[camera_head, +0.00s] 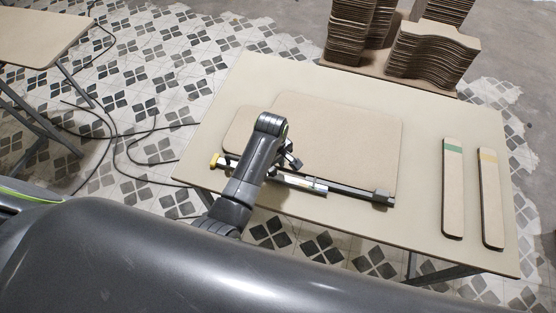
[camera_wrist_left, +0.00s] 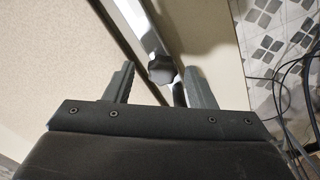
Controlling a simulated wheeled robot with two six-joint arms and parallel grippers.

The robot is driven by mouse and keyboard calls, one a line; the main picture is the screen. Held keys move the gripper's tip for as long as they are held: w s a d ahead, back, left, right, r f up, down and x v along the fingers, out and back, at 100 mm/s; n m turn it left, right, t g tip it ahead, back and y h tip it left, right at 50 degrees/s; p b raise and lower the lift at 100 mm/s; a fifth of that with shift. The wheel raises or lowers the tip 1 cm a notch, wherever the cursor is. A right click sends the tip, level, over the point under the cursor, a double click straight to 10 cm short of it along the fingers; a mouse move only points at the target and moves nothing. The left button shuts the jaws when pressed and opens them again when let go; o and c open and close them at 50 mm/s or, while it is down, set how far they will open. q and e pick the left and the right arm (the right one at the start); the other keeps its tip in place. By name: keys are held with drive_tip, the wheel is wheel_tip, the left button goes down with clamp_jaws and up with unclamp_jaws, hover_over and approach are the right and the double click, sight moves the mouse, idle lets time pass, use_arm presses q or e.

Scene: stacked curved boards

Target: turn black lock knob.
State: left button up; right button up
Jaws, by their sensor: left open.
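The black lock knob (camera_wrist_left: 161,68) shows in the left wrist view, on a pale metal bar clamp (camera_wrist_left: 142,28). My left gripper (camera_wrist_left: 160,70) is open, with one finger on each side of the knob and a visible gap to each. I cannot tell whether the fingertips are at the knob's height. In the head view my left gripper (camera_head: 290,157) is over the clamp (camera_head: 345,189), which lies along the near edge of a flat board (camera_head: 350,135). The knob cannot be made out there behind my arm. My right gripper is not in view.
The clamp has a yellow end (camera_head: 215,160) left of my arm. Two narrow boards, one with a green band (camera_head: 453,195) and one with a yellow band (camera_head: 490,205), lie at the table's right. Stacked curved boards (camera_head: 432,52) stand behind the table (camera_head: 250,75). Cables lie on the floor.

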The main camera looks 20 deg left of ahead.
use_arm(q)
drive_tip(key=shift+s+f, duration=0.1)
drive_tip(key=shift+f, duration=0.15)
drive_tip(key=shift+s+r, duration=0.1)
drive_tip(key=c, duration=1)
